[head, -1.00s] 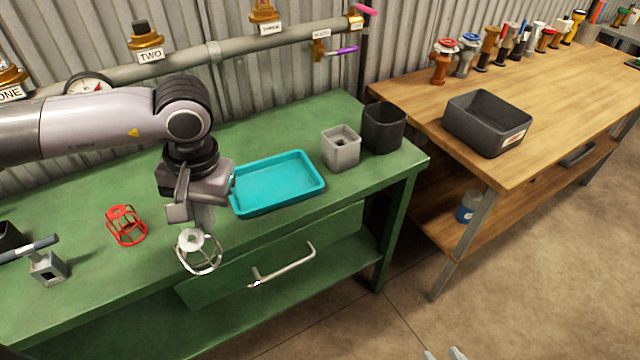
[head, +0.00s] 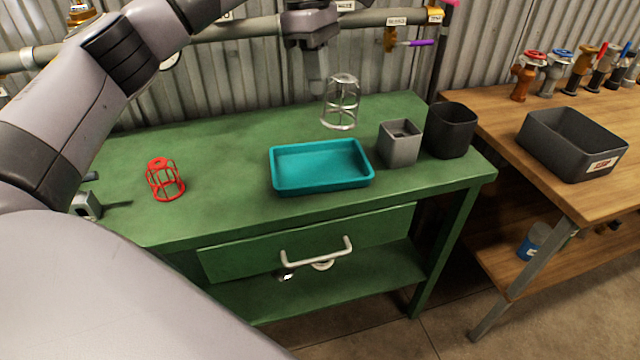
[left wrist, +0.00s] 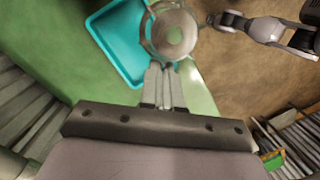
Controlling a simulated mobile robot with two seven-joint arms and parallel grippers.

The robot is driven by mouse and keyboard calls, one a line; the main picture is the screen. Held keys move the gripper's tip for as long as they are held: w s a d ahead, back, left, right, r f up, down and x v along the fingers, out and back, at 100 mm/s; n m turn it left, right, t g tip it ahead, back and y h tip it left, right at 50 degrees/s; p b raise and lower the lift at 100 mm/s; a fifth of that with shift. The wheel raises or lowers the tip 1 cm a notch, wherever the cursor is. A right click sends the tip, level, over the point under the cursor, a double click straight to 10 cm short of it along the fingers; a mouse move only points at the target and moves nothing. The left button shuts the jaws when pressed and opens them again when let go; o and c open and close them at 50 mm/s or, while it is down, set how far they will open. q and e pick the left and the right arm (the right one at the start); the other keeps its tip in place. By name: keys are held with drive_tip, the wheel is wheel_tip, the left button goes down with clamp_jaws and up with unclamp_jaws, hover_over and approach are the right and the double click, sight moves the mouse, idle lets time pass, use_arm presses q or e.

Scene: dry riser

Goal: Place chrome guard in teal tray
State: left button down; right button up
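The chrome guard (head: 341,103), a wire cage with a round top, appears behind the tray in the head view. My left gripper (head: 318,86) is shut on its edge and holds it upright above the bench. In the left wrist view the guard (left wrist: 172,35) is at the closed fingertips (left wrist: 166,68) and overlaps the tray's right edge. The teal tray (head: 320,183) lies empty on the green bench; it also shows in the left wrist view (left wrist: 118,60). The exact grip contact is hard to see. My right gripper is not in the head view.
A red guard (head: 164,180) stands left of the tray on the green bench (head: 225,165). A grey square holder (head: 400,146) and a black bin (head: 451,131) stand to its right. A labelled pipe (head: 375,20) runs along the wall behind.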

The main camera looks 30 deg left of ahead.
use_arm(q)
drive_tip(key=a+r+n+t+b, duration=0.2)
drive_tip(key=a+n+b, duration=0.1)
drive_tip(key=a+n, duration=0.3)
drive_tip(key=n+b, duration=0.3)
drive_tip(key=b, duration=0.1)
hover_over(298, 174)
drive_tip(key=s+a+x, duration=0.1)
drive_tip(key=x, duration=0.5)
drive_tip(key=a+x, duration=0.1)
drive_tip(key=x, duration=0.5)
drive_tip(key=s+a+f+x, duration=0.1)
drive_tip(key=x, duration=0.5)
drive_tip(key=shift+s+a+f, duration=0.1)
drive_tip(key=shift+s+f, duration=0.05)
drive_tip(key=shift+s, duration=0.05)
drive_tip(key=shift+f, duration=0.2)
drive_tip(key=c, duration=1.4)
unclamp_jaws()
drive_tip(key=shift+o, duration=0.2)
drive_tip(key=shift+r, duration=0.15)
